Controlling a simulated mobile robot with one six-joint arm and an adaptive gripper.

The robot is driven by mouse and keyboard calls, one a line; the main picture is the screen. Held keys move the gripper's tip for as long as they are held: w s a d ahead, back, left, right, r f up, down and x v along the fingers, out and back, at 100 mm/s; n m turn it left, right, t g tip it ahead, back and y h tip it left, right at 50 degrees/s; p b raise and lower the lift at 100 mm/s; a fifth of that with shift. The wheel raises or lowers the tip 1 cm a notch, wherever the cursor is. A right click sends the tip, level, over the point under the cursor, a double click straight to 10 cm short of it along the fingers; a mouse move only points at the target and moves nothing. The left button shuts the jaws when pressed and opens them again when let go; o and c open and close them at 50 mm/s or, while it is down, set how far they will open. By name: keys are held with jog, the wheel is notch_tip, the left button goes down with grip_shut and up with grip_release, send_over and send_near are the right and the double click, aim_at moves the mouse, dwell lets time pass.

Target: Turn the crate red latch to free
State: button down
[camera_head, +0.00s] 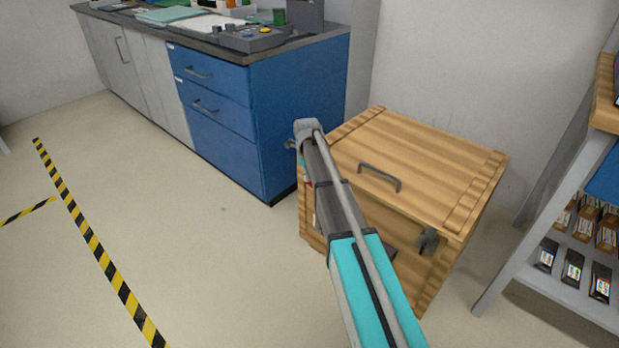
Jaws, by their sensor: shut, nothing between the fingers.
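The wooden crate (440,160) stands on the floor at the centre right, with its lid closed and a grey handle (380,176) on top. A grey latch-like fitting (428,240) shows at the right of its front. A small red patch (309,183) shows at the crate's left front edge, beside my arm; I cannot tell whether it is the red latch or how it is turned. My arm crosses in front of the crate and hides much of its front. My gripper cannot be made out; the arm's far end is by the crate's left top corner.
A blue drawer cabinet (225,125) with a dark worktop stands behind and left of the crate. A grey shelf rack (540,235) with boxes stands close on the right. The floor at left is clear, with black-and-yellow tape (95,245).

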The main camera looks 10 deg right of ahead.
jog(key=shift+w+a+f, duration=0.2)
jog(key=shift+w+a, duration=0.05)
jog(key=shift+w, duration=0.2)
dwell(0.6)
jog(key=shift+s+d, duration=0.1)
jog(key=shift+s+d+f+b, duration=0.1)
jog(key=shift+s+d+b, duration=0.25)
jog(key=shift+s+d, duration=0.35)
jog(key=shift+s+a, duration=0.15)
jog(key=shift+r+p, duration=0.25)
jog(key=shift+p, duration=0.15)
jog(key=r+p, duration=0.4)
jog(key=shift+w+a, duration=0.2)
jog(key=shift+w, duration=0.05)
jog(key=w+a+r+p, duration=0.4)
jog(key=w+r+p, duration=0.1)
jog(key=r+p, duration=0.1)
jog(key=shift+w+a+r+p, duration=0.15)
jog(key=shift+w+r+p, duration=0.2)
jog(key=shift+w, duration=0.05)
jog(key=shift+s, duration=0.1)
